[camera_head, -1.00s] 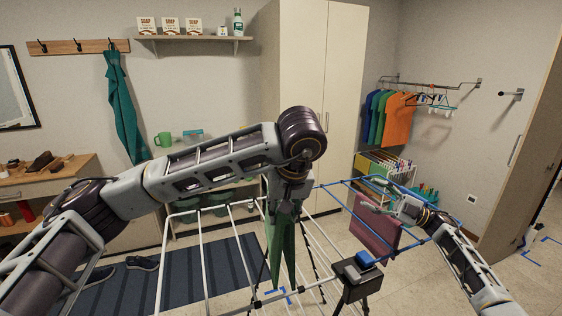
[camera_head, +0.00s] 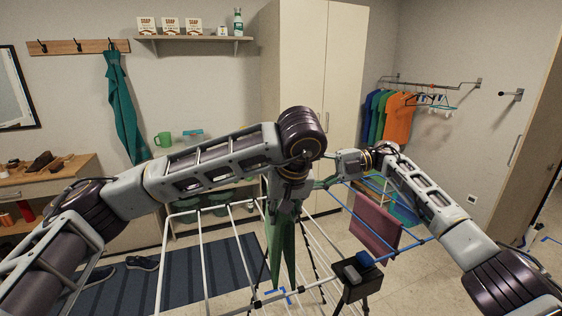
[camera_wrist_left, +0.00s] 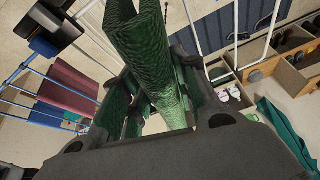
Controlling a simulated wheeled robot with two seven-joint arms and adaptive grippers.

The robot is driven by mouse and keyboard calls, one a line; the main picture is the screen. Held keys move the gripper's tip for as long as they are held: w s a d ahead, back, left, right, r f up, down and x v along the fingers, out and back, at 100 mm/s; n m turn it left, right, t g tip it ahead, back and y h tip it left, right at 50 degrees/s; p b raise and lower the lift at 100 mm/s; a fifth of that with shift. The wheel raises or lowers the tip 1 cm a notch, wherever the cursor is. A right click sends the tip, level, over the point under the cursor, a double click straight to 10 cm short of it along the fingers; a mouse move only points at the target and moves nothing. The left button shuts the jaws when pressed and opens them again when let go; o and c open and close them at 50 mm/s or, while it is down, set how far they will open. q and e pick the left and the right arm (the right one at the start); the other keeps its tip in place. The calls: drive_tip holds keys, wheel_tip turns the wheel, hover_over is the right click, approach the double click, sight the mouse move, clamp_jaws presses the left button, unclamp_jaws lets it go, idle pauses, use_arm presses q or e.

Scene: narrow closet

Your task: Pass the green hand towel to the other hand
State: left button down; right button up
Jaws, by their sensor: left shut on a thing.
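The green hand towel (camera_head: 282,250) hangs in folds below my left gripper (camera_head: 284,207), near the middle of the head view. My left gripper is shut on its upper end. In the left wrist view the towel (camera_wrist_left: 150,60) runs out from between the dark fingers. My right gripper (camera_head: 324,181) is just to the right of my left gripper in the head view and points toward it. Its fingertips are partly hidden, so I cannot tell whether it is open or touches the towel.
A drying rack (camera_head: 205,240) with white and blue bars stands below both grippers. A mauve cloth (camera_head: 374,224) hangs on its blue part. A black box-shaped item (camera_head: 357,270) is at the lower right of the towel. A tall cabinet (camera_head: 312,75) stands behind.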

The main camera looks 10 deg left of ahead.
drive_tip(key=s+a+r+n+h, duration=0.1)
drive_tip(key=s+a+h, duration=0.1)
drive_tip(key=h, duration=0.1)
drive_tip(key=s+a+r+n+t+h, duration=0.1)
drive_tip(key=s+a+r+h, duration=0.1)
drive_tip(key=a+h, duration=0.1)
drive_tip(key=s+a+r+n+h, duration=0.1)
drive_tip(key=a+n+h, duration=0.1)
drive_tip(key=h, duration=0.1)
drive_tip(key=shift+s+a+r, duration=0.35)
drive_tip(key=shift+s+a, duration=0.05)
drive_tip(key=shift+s+a+r+t+h, duration=0.15)
drive_tip(key=shift+t+h, duration=0.45)
drive_tip(key=shift+h, duration=0.2)
drive_tip(key=shift+a+m+t+h, duration=0.15)
drive_tip(key=shift+m+t+h, duration=0.15)
drive_tip(key=shift+t+h, duration=0.7)
drive_tip(key=shift+r+m+h, duration=0.15)
drive_tip(key=shift+m+h, duration=0.15)
drive_tip(key=shift+h, duration=0.6)
wheel_tip(320, 180, down, 12)
drive_tip(key=shift+a, duration=0.35)
